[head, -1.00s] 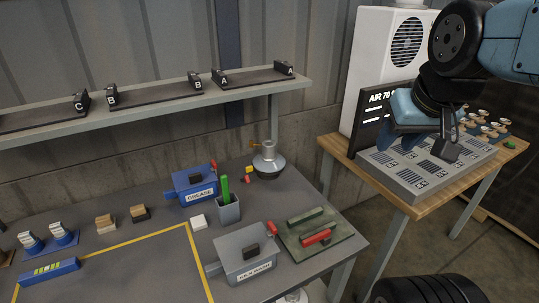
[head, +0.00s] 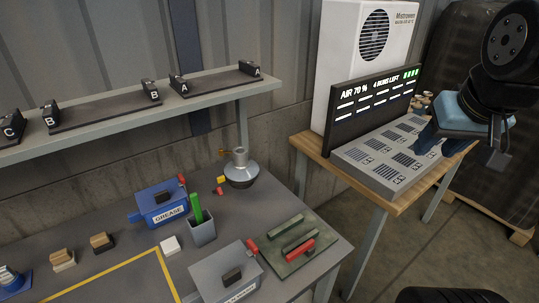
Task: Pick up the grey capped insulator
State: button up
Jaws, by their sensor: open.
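My gripper (head: 462,147) is open at the right, above the right end of the grey slotted panel on the wooden table. Its fingers are apart and I see nothing between them. Several small pieces with cream and brown tops (head: 420,101) stand behind the gripper, partly hidden by it and the black display. I cannot tell whether a grey capped insulator is among them. A white and dark piece on a blue base (head: 10,278) is cut off at the left edge.
The workbench holds a blue grease box (head: 162,205), a grey box (head: 227,277), a grey cup (head: 201,232), a metal vessel (head: 241,171) and a green tray (head: 292,262). A black display (head: 376,108) stands on the wooden table (head: 400,205). A lettered shelf (head: 140,112) runs along the wall.

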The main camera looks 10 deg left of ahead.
aim_at(241, 170)
jog(key=z, duration=0.55)
jog(key=k, duration=1.8)
jog(key=u, duration=0.35)
jog(key=i, duration=1.65)
jog(key=z, duration=0.05)
